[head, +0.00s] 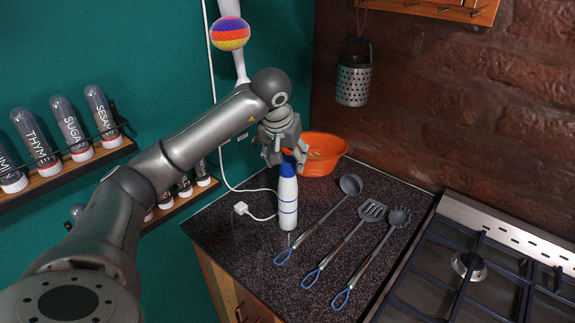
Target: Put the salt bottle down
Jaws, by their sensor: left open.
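The fingertips are level with or just above the blue cap. I cannot tell whether they touch it. My right gripper is not in view.
An orange bowl (322,154) is just behind the gripper. A ladle (350,185), a slotted turner (372,210) and a spoon (398,217) lie right of the bottle. A white cable with a plug (241,208) lies left. A gas stove (470,265) is at right; spice racks (75,160) hang left.

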